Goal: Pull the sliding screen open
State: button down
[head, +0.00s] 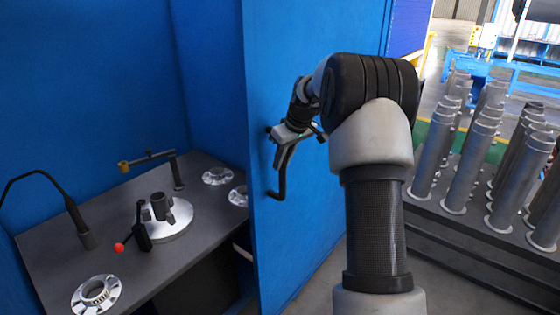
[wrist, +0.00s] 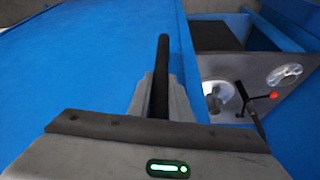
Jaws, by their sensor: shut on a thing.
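The sliding screen is a tall blue panel (head: 312,215) in the middle of the head view; it fills the left of the wrist view (wrist: 75,70). A black bar handle (head: 279,190) with a bent lower end is on its face. My gripper (head: 284,153) is at the panel, shut on the handle's upright bar. In the wrist view the dark bar (wrist: 161,75) rises between the fingers (wrist: 157,103). The fingers hide part of the handle. The booth's inside shows to the left of the panel's edge.
Inside the booth is a dark table (head: 90,215) with a round fixture (head: 168,218), a red-knobbed lever (head: 119,247) and several silver flanges (head: 96,295). On the right, a rack (head: 450,245) carries several grey flanged tubes (head: 470,160). Some grey floor (head: 325,280) is clear before the screen.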

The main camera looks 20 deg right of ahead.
jog(key=c, duration=1.6)
grip_release()
jog(key=shift+r, duration=0.1)
jog(key=v, duration=1.7)
jog(key=shift+r, duration=0.15)
jog(key=shift+r, duration=0.1)
